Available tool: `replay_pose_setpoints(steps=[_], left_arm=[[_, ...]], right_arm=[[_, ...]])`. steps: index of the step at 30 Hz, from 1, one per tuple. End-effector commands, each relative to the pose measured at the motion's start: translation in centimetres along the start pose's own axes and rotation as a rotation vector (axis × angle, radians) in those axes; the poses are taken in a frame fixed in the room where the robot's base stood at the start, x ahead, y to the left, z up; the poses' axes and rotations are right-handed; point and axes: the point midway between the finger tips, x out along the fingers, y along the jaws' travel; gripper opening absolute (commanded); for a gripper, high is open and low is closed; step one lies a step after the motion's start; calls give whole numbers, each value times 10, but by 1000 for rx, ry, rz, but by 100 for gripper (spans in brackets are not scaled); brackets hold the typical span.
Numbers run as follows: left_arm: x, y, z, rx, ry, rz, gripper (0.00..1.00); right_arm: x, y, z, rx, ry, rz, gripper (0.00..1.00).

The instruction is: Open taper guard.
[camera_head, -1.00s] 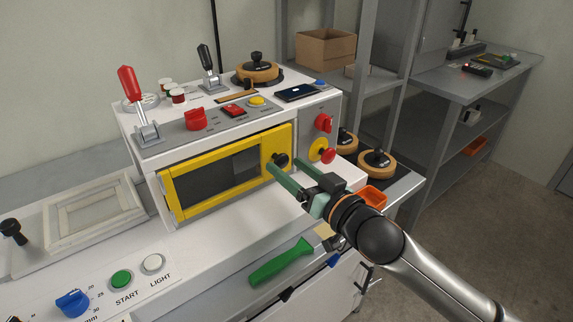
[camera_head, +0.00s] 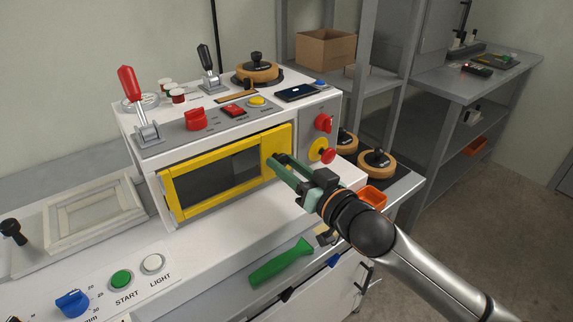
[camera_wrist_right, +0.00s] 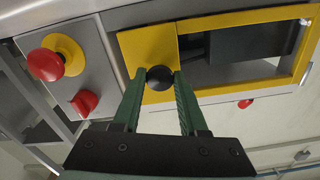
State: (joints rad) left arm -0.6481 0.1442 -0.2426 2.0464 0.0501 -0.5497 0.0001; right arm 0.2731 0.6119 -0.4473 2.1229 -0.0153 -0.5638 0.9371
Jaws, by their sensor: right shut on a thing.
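The taper guard is a yellow-framed door (camera_head: 196,209) with a dark window on the front of the white machine. It looks closed in the head view. Its black round knob (camera_wrist_right: 159,78) is at one end of the yellow frame (camera_wrist_right: 150,46) in the wrist view. My right gripper (camera_head: 276,161) reaches the guard's right end, and its green fingers (camera_wrist_right: 157,84) lie on both sides of the knob, shut on it. In the head view the fingers mostly hide the knob. My left gripper is not in view.
A red emergency button (camera_head: 328,156) and a red switch (camera_head: 323,123) are on the machine's side, close to my right arm. The space before the guard is largely clear.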

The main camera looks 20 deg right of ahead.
Motion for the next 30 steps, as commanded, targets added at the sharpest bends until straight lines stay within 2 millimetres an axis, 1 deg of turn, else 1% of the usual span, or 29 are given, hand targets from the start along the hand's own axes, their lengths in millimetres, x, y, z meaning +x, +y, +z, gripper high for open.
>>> replay_pose_setpoints(steps=[1,3,5,30], left_arm=[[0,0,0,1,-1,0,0],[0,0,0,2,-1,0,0],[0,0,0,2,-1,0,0],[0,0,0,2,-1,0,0]], right_arm=[[0,0,0,0,0,0,14],[0,0,0,0,0,0,6],[0,0,0,0,0,0,0],[0,0,0,0,-1,0,0]])
